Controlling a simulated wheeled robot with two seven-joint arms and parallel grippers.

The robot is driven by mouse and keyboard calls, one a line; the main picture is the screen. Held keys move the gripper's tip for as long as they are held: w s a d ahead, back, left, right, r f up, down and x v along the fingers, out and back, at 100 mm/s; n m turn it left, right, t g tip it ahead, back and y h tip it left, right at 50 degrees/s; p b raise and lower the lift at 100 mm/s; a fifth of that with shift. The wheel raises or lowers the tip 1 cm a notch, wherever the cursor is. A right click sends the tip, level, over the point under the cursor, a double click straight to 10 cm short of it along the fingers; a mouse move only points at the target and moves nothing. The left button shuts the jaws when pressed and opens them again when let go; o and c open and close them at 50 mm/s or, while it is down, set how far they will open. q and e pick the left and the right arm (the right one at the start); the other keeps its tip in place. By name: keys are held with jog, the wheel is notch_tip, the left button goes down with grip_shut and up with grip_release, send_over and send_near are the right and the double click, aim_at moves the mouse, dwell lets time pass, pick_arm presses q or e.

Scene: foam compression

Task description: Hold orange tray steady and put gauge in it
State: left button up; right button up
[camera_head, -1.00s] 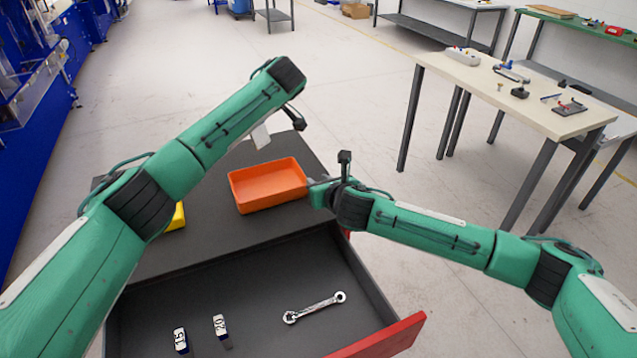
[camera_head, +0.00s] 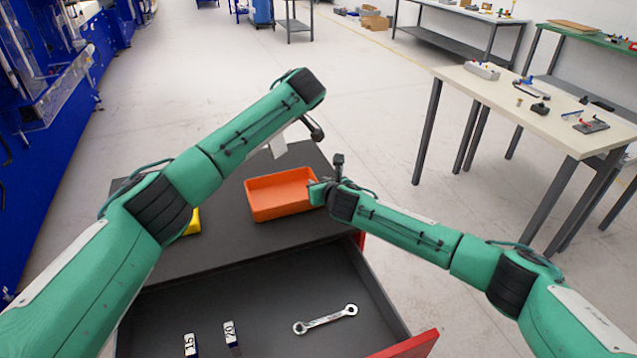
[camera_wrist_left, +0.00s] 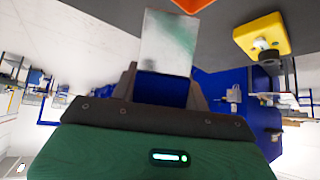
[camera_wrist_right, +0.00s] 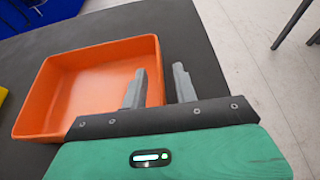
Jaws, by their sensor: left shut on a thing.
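The orange tray (camera_head: 262,211) sits on the dark cabinet top; it fills much of the right wrist view (camera_wrist_right: 50,97). My right gripper (camera_wrist_right: 160,88) is open at the tray's right wall, one finger inside the tray and one outside, with gaps beside the wall. In the head view it is at the tray's right end (camera_head: 318,194). My left gripper (camera_wrist_left: 165,90) is shut on the gauge, a blue block (camera_wrist_left: 162,91) with a shiny silver plate (camera_wrist_left: 170,45). The gauge's pale plate (camera_head: 278,144) shows beyond the tray's far edge in the head view. The left fingers are hidden there by the wrist.
A yellow object with a knob (camera_wrist_left: 262,35) stands on the cabinet top, left of the tray. The open drawer (camera_head: 270,305) holds a wrench (camera_head: 325,319) and two small labelled blocks (camera_head: 191,345), (camera_head: 231,334). A workbench (camera_head: 540,115) stands at the right.

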jog(key=shift+w+a+f, duration=0.2)
jog(key=shift+w, duration=0.35)
grip_shut()
pick_arm(q)
jog(key=shift+f, duration=5.35)
jog(key=o, duration=1.2)
